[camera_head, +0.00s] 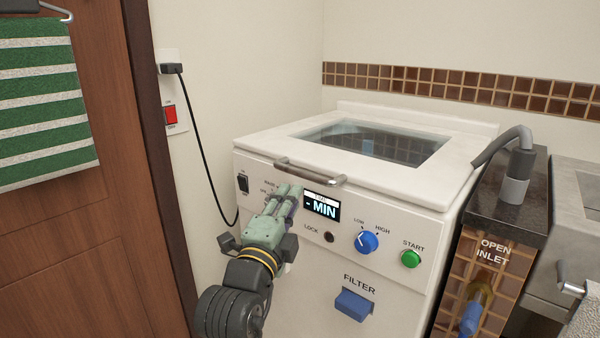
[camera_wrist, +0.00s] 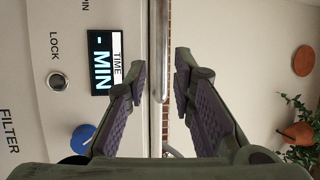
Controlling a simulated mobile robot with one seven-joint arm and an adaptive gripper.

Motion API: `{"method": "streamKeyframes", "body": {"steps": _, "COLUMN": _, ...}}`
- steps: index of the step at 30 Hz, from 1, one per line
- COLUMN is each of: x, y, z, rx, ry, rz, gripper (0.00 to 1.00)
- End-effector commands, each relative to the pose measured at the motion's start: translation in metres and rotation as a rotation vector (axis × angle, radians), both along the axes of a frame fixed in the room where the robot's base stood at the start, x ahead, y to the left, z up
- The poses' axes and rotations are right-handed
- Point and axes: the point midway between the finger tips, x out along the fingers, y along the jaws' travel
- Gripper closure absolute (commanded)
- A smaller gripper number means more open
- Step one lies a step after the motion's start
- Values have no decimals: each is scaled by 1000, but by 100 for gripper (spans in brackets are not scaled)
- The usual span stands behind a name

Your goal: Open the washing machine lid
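The white washing machine (camera_head: 340,225) stands against the wall. Its lid (camera_head: 285,143), with a dark glass window (camera_head: 375,143), lies flat and closed on top. A metal bar handle (camera_head: 312,173) runs along the lid's front edge. My gripper (camera_head: 290,192) is in front of the machine, just below the handle's left part. In the wrist view my gripper (camera_wrist: 160,68) is open, fingers apart. The handle (camera_wrist: 158,45) shows in the gap between them there, and nothing is gripped. I cannot tell how far the fingertips are from the bar.
The front panel has a display (camera_head: 321,207), a blue knob (camera_head: 366,241), a green start button (camera_head: 410,259) and a blue filter tab (camera_head: 354,304). A grey hose (camera_head: 505,145) and dark counter (camera_head: 515,200) are at the right. A black cord (camera_head: 204,130) hangs at the left.

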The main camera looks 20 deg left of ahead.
Motion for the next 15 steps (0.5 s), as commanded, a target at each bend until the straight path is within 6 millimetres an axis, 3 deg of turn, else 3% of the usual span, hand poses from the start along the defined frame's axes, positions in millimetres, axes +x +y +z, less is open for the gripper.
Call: {"method": "streamKeyframes", "body": {"steps": 15, "x": 86, "y": 5, "z": 18, "rx": -2, "ry": -2, "rz": 2, "gripper": 77}}
